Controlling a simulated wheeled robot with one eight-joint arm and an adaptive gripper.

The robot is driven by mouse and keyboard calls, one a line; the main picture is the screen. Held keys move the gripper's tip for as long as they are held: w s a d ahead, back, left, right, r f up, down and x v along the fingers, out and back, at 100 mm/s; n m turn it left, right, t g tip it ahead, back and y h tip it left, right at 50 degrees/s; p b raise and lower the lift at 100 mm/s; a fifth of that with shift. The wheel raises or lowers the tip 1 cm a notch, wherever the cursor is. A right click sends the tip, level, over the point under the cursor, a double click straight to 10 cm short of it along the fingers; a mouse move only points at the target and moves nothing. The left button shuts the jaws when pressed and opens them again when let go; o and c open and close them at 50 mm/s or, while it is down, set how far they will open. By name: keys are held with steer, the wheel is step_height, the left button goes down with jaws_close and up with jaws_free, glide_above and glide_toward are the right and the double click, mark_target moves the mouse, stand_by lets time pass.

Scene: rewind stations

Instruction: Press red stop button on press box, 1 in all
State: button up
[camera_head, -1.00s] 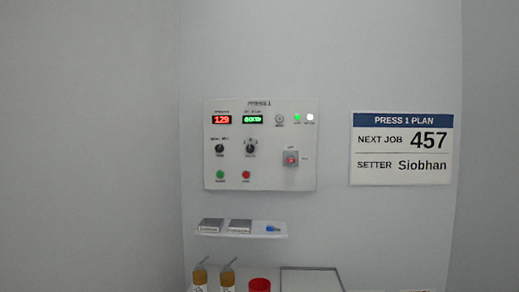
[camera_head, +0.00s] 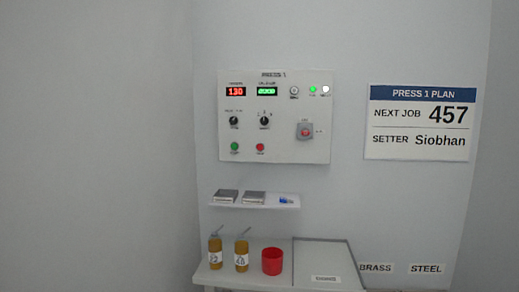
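The press box (camera_head: 290,122) is a pale panel marked PRESS 1 on the wall in the head view. A small red button (camera_head: 260,147) sits at its lower left, right of a green button (camera_head: 234,146). A larger red button on a grey square base (camera_head: 305,131) is at the right side of the panel. The labels under the buttons are too small to read. The left display (camera_head: 236,92) reads 130 in red. A second display (camera_head: 267,91) is lit green. My gripper is not in view.
A wall shelf (camera_head: 230,204) below the box holds two grey blocks and a small blue item. A bench below holds two amber bottles (camera_head: 241,254), a red cup (camera_head: 272,262) and a grey panel (camera_head: 328,260). A plan sign (camera_head: 420,122) hangs at right.

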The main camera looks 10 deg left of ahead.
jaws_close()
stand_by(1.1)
